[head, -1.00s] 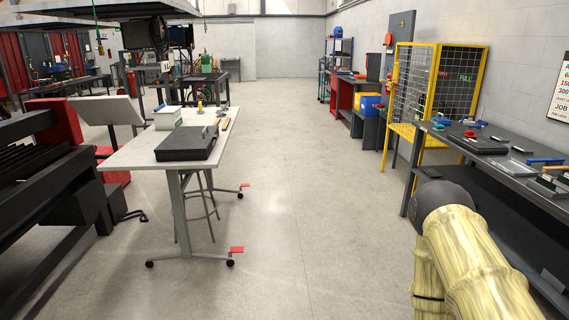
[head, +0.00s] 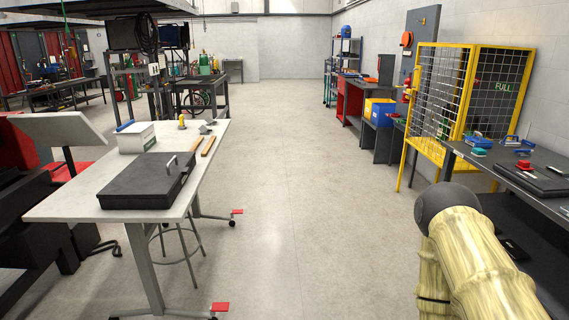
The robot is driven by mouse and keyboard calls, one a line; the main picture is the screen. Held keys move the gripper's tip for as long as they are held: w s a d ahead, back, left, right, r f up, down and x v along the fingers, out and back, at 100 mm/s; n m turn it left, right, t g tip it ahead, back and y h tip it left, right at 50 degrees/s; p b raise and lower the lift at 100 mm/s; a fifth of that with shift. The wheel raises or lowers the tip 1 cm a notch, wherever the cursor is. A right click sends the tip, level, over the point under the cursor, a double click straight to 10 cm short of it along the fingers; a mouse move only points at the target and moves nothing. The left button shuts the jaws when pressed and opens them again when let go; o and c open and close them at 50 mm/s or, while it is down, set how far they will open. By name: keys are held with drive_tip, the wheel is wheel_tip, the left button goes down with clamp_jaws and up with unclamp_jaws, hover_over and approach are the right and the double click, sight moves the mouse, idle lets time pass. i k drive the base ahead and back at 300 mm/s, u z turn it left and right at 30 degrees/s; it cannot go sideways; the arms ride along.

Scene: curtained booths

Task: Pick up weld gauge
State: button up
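I cannot single out the weld gauge for sure. A small grey object (head: 207,128) lies on the far right part of the light table (head: 75,205), too small to identify; several small items also lie on the dark bench (head: 540,160) at the right. My arm, in a pale yellow sleeve, fills the lower right of the head view. My gripper is not in view.
The light table at the left bears a black flat case (head: 130,180), a white box (head: 135,138), a small yellow item (head: 181,122) and wooden-handled tools (head: 209,146). A yellow mesh cage (head: 437,100) stands at the right. The middle floor (head: 300,200) is clear.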

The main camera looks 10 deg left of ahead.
sight(183, 126)
drive_tip(key=i, duration=8.65)
drive_tip(key=u, duration=4)
